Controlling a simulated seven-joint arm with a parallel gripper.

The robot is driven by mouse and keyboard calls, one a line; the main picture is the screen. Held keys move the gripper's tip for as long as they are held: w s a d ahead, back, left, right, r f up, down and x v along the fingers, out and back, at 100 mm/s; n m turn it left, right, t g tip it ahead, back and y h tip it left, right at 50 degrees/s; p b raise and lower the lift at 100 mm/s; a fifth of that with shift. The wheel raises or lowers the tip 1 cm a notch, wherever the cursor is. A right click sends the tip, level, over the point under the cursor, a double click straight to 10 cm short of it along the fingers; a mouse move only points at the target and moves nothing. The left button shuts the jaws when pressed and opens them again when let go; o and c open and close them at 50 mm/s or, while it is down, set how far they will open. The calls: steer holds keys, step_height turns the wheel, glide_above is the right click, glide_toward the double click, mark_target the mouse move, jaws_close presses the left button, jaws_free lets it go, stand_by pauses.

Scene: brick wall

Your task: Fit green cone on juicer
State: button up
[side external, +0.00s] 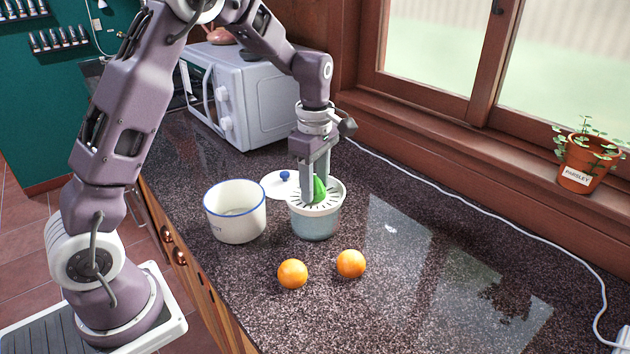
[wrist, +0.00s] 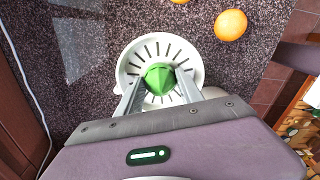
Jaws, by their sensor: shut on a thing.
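The green cone (side external: 319,189) is at the top of the juicer, inside its white slotted strainer. The juicer (side external: 316,222) stands upright on the dark counter and has a pale blue-grey body. My gripper (side external: 315,196) points down over it and is shut on the cone, with a finger on either side. In the wrist view the green cone (wrist: 160,79) sits between the fingertips, near the middle of the strainer (wrist: 133,63). The cone's underside is hidden, so I cannot tell whether it is fully seated.
A white pot (side external: 235,222) with a blue rim stands close to the left of the juicer. A white lid (side external: 272,186) with a blue knob lies behind. Two oranges (side external: 292,273) (side external: 351,263) lie in front. A microwave (side external: 262,105) stands at the back; the counter's right side is mostly clear.

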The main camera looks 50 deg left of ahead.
steer(key=shift+f, duration=0.15)
stand_by(0.3)
steer(key=o, duration=1.8)
steer(key=shift+r, duration=3.5)
steer(key=s+d+r+m+t, duration=0.2)
steer(key=s+d+r+m, duration=0.1)
steer(key=s+r+m, duration=0.3)
steer(key=s+d+r+m+t, duration=0.1)
steer(key=s+d+r+m, duration=0.3)
steer(key=s, duration=0.4)
steer(key=s+f+m+t, duration=0.2)
steer(key=s+m, duration=0.9)
steer(key=s, duration=0.1)
steer(key=shift+d+f+m+t, duration=0.3)
steer(key=shift+d+f, duration=0.05)
steer(key=shift+d, duration=0.1)
